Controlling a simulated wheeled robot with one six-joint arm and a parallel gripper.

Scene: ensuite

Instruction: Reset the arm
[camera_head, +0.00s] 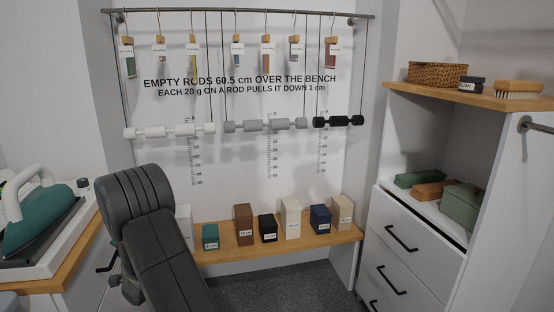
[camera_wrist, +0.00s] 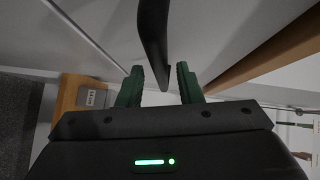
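My gripper (camera_wrist: 160,84) shows in the wrist view with two green fingers standing apart. A dark curved bar (camera_wrist: 153,40), like a drawer handle, reaches down between the fingers. A gap shows on each side of it, so the gripper is open and not closed on it. In the head view my dark arm (camera_head: 150,215) is folded at the lower left, in front of the bench. My gripper is not visible there. A black handle (camera_head: 107,262) on the left cabinet shows just left of my arm.
A wooden counter (camera_head: 68,258) with a teal iron (camera_head: 40,212) stands left. A wooden bench (camera_head: 285,241) holds several labelled blocks. Weighted rods (camera_head: 265,125) hang above it. Right, white drawers (camera_head: 405,255) stand below a shelf (camera_head: 470,98). Carpet between is clear.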

